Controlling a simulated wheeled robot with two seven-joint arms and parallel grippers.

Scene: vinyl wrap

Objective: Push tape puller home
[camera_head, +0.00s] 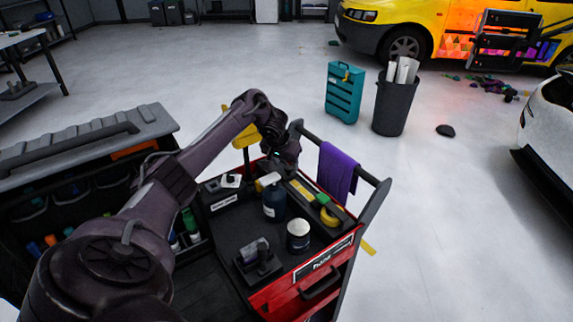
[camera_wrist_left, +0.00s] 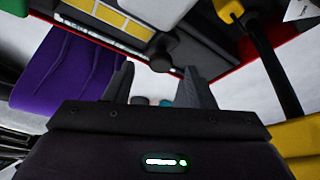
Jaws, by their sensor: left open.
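My left gripper (camera_head: 285,152) reaches over the far edge of the red tool cart; its fingertips are hard to make out in the head view. In the left wrist view the gripper (camera_wrist_left: 158,72) is open, with nothing clearly between its two dark fingers. A dark round knob (camera_wrist_left: 163,53), possibly the tape puller, shows just beyond the fingertips near the cart's red edge. Beside it is a dark strip holder with yellow and white pieces (camera_wrist_left: 115,20); a yellow strip (camera_head: 300,189) also shows on the cart top. I cannot tell how far the knob sticks out. My right gripper is not in view.
The cart top (camera_head: 225,228) carries a dark bottle (camera_head: 274,203), a white-lidded jar (camera_head: 298,236) and a black holder (camera_head: 258,260). A purple cloth (camera_head: 337,170) hangs from the cart's rail. A teal case (camera_head: 343,93) and a dark bin (camera_head: 394,105) stand on open floor beyond.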

